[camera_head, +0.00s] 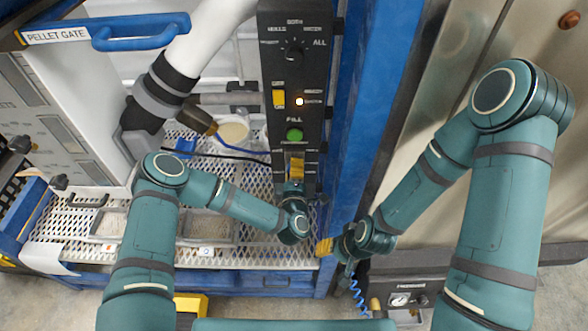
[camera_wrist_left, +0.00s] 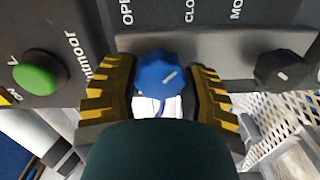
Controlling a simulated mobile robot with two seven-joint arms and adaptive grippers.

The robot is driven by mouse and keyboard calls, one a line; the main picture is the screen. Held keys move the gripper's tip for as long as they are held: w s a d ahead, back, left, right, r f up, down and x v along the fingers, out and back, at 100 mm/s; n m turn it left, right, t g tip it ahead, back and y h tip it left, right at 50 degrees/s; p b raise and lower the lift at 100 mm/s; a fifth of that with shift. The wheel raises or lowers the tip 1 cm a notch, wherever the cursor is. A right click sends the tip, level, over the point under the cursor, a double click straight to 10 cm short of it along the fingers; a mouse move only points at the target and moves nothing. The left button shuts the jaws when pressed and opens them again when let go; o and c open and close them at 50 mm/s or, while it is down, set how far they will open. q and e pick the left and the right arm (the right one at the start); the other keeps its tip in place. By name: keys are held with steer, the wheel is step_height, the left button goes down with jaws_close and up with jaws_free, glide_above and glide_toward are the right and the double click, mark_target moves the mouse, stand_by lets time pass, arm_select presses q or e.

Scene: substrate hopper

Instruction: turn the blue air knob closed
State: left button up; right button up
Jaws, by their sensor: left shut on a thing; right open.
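The blue air knob (camera_wrist_left: 160,72) is in the middle of the left wrist view, on a grey panel strip below the partly visible labels "OPE" and "CLO". Its white mark slants to the upper right. My left gripper (camera_wrist_left: 160,85) is shut on the knob, with a yellow ribbed finger on each side. In the head view my left gripper (camera_head: 296,170) is at the lower part of the black control panel (camera_head: 293,75) and hides the knob. My right gripper (camera_head: 332,248) is open, low beside the blue post, apart from the knob.
A green button (camera_wrist_left: 38,72) and a black knob (camera_wrist_left: 283,70) flank the blue knob. The blue post (camera_head: 375,110) stands right of the panel. A white mesh shelf (camera_head: 265,256) with shallow trays lies below. A white pipe (camera_head: 205,45) rises at the left.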

arm_select(q)
steer(key=o, duration=1.2)
steer(key=s, duration=0.8)
steer(key=shift+m, duration=0.3)
